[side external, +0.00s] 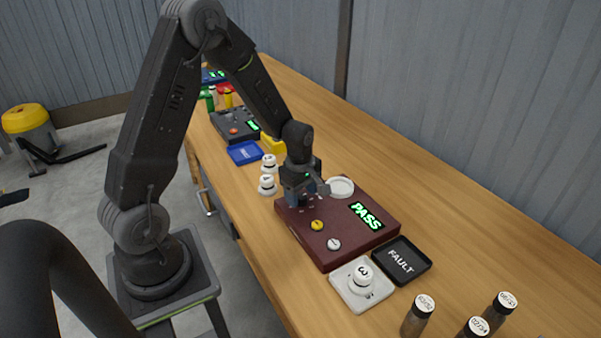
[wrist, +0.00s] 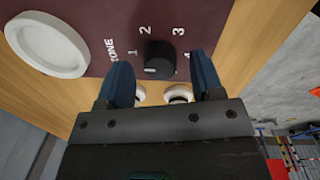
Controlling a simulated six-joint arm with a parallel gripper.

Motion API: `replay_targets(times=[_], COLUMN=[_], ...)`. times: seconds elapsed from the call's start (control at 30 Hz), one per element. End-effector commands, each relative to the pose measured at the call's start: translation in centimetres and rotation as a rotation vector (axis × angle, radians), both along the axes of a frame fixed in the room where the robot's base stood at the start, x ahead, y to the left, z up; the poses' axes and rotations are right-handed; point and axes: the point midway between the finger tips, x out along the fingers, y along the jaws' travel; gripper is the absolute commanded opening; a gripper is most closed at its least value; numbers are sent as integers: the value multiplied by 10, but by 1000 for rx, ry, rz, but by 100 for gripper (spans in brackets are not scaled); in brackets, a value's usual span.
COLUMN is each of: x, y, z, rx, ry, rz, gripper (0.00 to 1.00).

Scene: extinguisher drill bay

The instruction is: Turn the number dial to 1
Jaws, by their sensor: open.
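The number dial (wrist: 160,56) is a black knob on a maroon panel, marked "ZONE", with numbers 1 to 4 around it. A pale mark shows on its lower left side; I cannot tell exactly which number it points at. My gripper (wrist: 160,60) is open, its two blue fingers to the left and right of the dial with gaps on both sides. I cannot tell whether the fingertips reach down to knob height. In the side view my gripper (side external: 303,203) is over the far left end of the maroon box (side external: 352,247) and hides the dial.
The box carries a white round disc (side external: 340,187), a green "PASS" display (side external: 366,215), a yellow button (side external: 316,225) and a white button (side external: 333,244). Nearby are a black "FAULT" tray (side external: 421,275), a white knobbed block (side external: 350,295) and white knobs (side external: 267,185).

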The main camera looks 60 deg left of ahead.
Motion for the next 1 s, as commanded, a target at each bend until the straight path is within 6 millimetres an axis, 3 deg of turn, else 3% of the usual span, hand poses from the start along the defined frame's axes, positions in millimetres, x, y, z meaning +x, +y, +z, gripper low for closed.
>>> replay_targets(times=[0.5,0.7,1.0], x=[-5,-6,-6], y=[-1,-1,-1], z=[106,123,126], rx=[2,0,0], ry=[-4,-1,0], rz=[1,1,1], gripper=[60,60,60])
